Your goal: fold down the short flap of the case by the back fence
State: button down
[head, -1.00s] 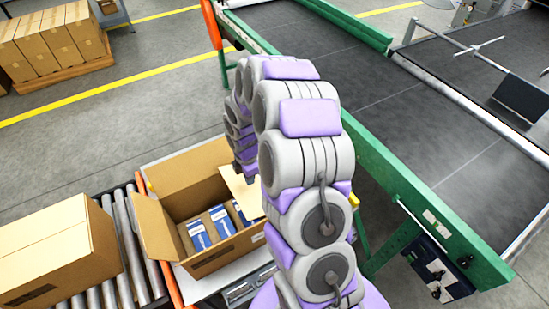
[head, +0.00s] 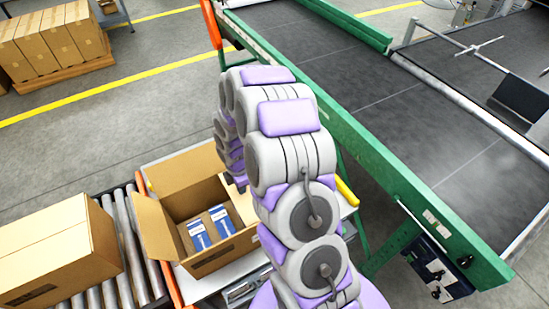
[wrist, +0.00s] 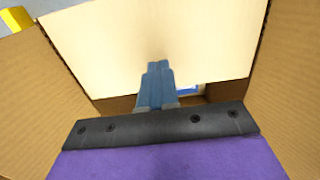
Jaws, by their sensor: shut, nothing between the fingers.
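The open brown case (head: 222,258) stands on a light work surface, with blue-and-white packs (head: 200,236) inside. Its flap on the left (head: 155,225) and its tall back flap (head: 185,168) stick up. In the wrist view a pale cream flap (wrist: 150,45) fills the upper middle, between brown cardboard panels on both sides. My gripper (wrist: 158,68) is shut and empty, its blue fingers in front of the cream flap; contact cannot be told. A bit of a blue-and-white pack shows below the flap's edge. In the head view my arm hides my gripper and the case's right side.
A closed brown carton (head: 55,250) sits on rollers (head: 128,250) to the left. A green-framed conveyor (head: 400,185) runs along the right, with a yellow bar (head: 347,191) beside my arm. Stacked cartons (head: 55,40) stand far back left.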

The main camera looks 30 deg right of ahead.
dwell(0.3)
notch_tip(320, 180, up, 9)
jog(key=p, duration=0.4)
dwell(0.3)
jog(key=shift+f, duration=0.1)
dwell(1.6)
